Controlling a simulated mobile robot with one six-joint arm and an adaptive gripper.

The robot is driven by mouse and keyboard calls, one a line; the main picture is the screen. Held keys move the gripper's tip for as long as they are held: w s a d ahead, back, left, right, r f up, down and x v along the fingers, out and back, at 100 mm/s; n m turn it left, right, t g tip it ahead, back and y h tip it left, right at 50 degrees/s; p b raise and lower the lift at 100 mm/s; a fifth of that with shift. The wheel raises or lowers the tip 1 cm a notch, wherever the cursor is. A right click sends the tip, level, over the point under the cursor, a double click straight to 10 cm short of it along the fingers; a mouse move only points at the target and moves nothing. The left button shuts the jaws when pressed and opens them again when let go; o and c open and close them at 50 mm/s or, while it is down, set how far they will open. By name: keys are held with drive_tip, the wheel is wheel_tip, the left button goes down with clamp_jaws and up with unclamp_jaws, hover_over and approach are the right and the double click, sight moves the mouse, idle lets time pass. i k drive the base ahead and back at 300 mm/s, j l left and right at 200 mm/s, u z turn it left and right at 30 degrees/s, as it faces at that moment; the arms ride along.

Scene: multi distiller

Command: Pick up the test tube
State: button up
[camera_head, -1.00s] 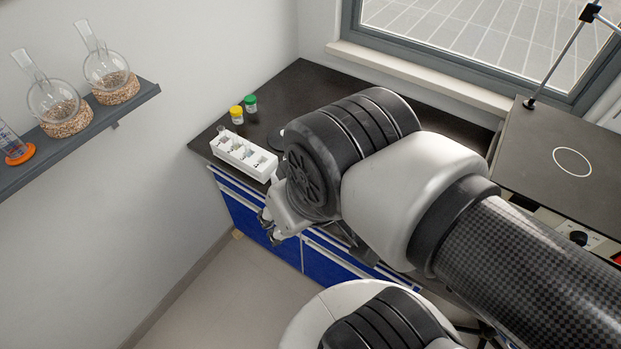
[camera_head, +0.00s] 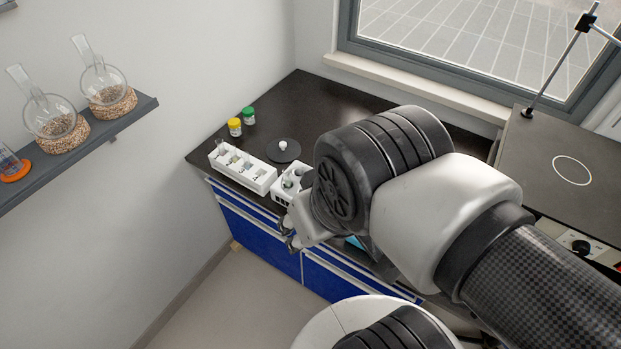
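A white rack (camera_head: 243,172) with small slots stands on the dark bench near its left front edge. A second white rack (camera_head: 284,190) stands to its right, with tube-like items (camera_head: 290,181) in it; my arm covers its right part. I cannot tell which item is the test tube. My gripper (camera_head: 291,243) hangs at the front edge of the bench, below and in front of the second rack. It is small and mostly hidden behind my wrist. I cannot see whether it is open or holds anything.
Yellow-capped (camera_head: 235,127) and green-capped (camera_head: 248,116) jars stand behind the left rack. A dark round lid (camera_head: 283,150) with a white knob lies behind the racks. The bench top (camera_head: 310,95) is clear at the back. A wall shelf (camera_head: 95,135) with round flasks is at left.

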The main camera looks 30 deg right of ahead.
sight(286, 172)
drive_tip(key=z, duration=0.3)
drive_tip(key=i+j+z, duration=0.2)
drive_tip(key=z, duration=0.15)
drive_tip(key=i+j+z, duration=0.2)
drive_tip(key=z, duration=0.15)
drive_tip(key=i+j+z, duration=0.15)
drive_tip(key=j+z, duration=0.2)
